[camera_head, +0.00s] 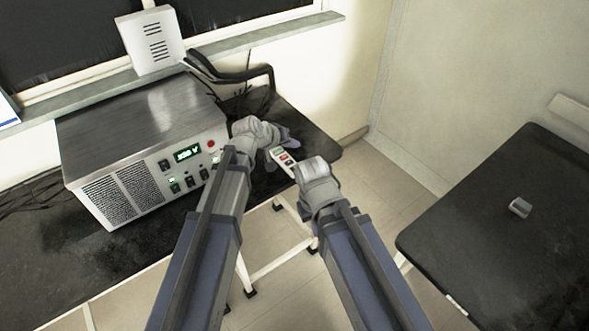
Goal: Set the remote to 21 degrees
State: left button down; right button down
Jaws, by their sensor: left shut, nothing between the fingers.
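A small white remote (283,158) shows in the head view near the right edge of the dark bench, with a greenish display at its far end and red and dark buttons. My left gripper (289,138) is shut and empty, with its purplish fingertips just beyond the remote's far end; I cannot tell whether they touch it. My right gripper (299,172) is at the remote's near end. Its fingers are mostly hidden, so I cannot tell whether it grips the remote. The number on the display is too small to read.
A metal power unit (145,145) with a green readout, switches and a red button stands on the bench (30,240), left of my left arm. A white vented box (152,41) stands behind it. A dark table (500,230) at right bears a small grey object (520,207).

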aim_at(293, 170)
pick_arm(q)
notch_tip(293, 170, down, 8)
jog(key=b, duration=0.7)
jog(key=shift+b, duration=0.3)
jog(key=shift+f, duration=0.1)
dwell(1.3)
jog(key=shift+f+b, duration=0.35)
jog(key=shift+b, duration=0.05)
jog(key=shift+f+b, duration=0.3)
jog(key=shift+f, duration=0.05)
dwell(0.5)
jog(key=shift+r, duration=0.1)
jog(key=shift+r+p, duration=0.7)
jog(key=shift+p, duration=0.05)
notch_tip(293, 170, up, 5)
jog(key=p, duration=0.5)
